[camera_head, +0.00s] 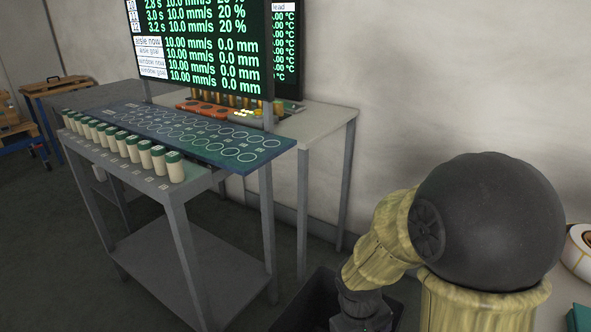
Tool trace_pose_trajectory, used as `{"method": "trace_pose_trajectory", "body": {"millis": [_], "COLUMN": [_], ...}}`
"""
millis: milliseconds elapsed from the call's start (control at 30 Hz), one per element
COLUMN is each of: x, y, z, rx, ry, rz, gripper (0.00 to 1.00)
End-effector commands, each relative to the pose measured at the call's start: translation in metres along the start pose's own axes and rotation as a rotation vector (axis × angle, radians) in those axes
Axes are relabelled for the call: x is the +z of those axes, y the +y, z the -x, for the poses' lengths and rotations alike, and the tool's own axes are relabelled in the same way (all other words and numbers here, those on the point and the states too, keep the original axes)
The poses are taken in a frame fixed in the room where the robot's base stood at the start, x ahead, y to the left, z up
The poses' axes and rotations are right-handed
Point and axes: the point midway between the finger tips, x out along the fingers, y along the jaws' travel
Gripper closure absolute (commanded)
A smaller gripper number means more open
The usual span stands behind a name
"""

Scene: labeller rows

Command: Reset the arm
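My arm shows at the lower right, with pale yellow links and a large dark round joint. It bends down to the left, and a dark wrist part meets the bottom edge of the view. My gripper's fingers are not in view, so what they hold, if anything, is hidden.
A grey table (176,193) carries a row of white bottles with green caps (132,147) beside a blue panel with printed circles (215,142). Screens (200,45) stand above it. A dark bin (308,305) sits below my arm. A white round object (581,252) is at the right edge.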

Motion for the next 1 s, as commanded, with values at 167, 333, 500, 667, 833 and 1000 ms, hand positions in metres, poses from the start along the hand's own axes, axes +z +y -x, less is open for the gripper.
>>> {"method": "trace_pose_trajectory", "body": {"millis": [167,333,500,667,833,1000], "x": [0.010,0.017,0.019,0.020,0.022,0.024], "y": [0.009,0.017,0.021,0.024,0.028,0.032], "z": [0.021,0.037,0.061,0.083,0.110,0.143], "rx": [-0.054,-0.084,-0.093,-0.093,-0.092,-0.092], "ry": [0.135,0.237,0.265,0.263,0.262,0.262], "rz": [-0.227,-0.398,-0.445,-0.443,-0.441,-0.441], "gripper": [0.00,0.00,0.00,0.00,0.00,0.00]}}
